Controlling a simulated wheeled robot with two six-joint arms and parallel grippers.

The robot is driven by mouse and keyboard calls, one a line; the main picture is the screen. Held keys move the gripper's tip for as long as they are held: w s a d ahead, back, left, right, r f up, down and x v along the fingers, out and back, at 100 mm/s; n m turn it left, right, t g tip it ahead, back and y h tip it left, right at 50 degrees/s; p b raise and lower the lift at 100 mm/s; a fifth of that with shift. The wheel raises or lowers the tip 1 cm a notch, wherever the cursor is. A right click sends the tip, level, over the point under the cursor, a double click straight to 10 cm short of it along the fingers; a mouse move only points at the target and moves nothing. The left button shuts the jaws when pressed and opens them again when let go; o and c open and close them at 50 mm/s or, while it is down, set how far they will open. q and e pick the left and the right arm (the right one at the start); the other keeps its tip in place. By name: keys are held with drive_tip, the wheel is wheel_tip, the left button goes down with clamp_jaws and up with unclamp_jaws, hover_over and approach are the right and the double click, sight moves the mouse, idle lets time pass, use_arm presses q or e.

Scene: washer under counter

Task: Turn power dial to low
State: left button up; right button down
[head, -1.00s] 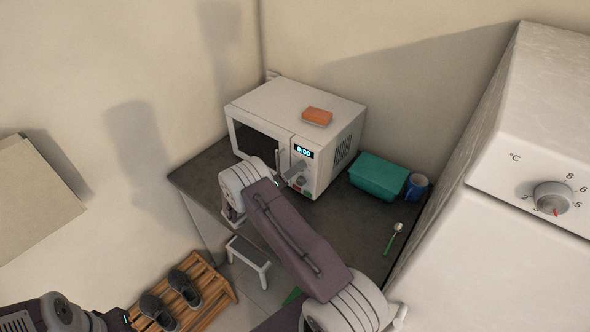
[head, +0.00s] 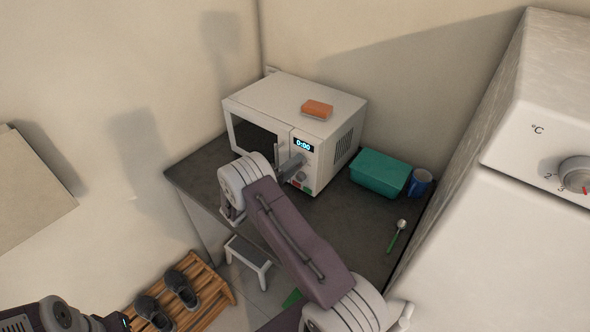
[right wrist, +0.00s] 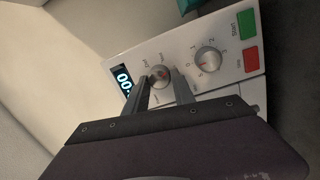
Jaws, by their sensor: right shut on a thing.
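The white microwave (head: 322,105) stands on the dark counter, its front panel holding a lit display (head: 303,145). The power dial (right wrist: 160,76) is the round knob beside the display in the right wrist view, with small labels around it and a red mark on its face. My right gripper (right wrist: 162,87) has one finger on each side of this dial and is shut on it. In the head view, my right gripper (head: 293,164) is at the panel and hides most of the dial. Only part of my left arm shows at the lower left; its fingers are out of view.
A second, numbered dial (right wrist: 208,60) sits beside the power dial, near green (right wrist: 247,24) and red (right wrist: 251,60) buttons. An orange sponge (head: 317,109) lies on the microwave. A teal box (head: 378,174), blue mug (head: 420,183) and spoon (head: 397,236) are to its right.

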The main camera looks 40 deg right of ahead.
drive_tip(key=n+b, duration=0.1)
drive_tip(key=n, duration=0.3)
drive_tip(key=n+b, duration=0.1)
drive_tip(key=n, duration=0.2)
drive_tip(key=shift+s+f+t+h+b, duration=0.1)
drive_tip(key=shift+f+t+h+b, duration=0.2)
drive_tip(key=shift+f+b, duration=0.05)
drive_tip(key=n, duration=0.4)
drive_tip(key=n+t, duration=0.1)
drive_tip(key=n, duration=0.3)
drive_tip(key=shift+s+r, duration=0.1)
drive_tip(key=shift+s, duration=0.05)
drive_tip(key=shift+s+d+r+n+t+y+p, duration=0.2)
drive_tip(key=shift+n+p, duration=0.8)
drive_tip(key=shift+n, duration=2.05)
drive_tip(key=shift+w+a+f+n+t+y+p, duration=0.15)
drive_tip(key=shift+n+t+y+p, duration=0.6)
drive_tip(key=shift+n, duration=2.25)
drive_tip(key=shift+s+d+r+n+g+y+p, duration=0.15)
drive_tip(key=shift+n+p, duration=1.15)
drive_tip(key=shift+n, duration=1.75)
drive_tip(key=shift+a, duration=0.1)
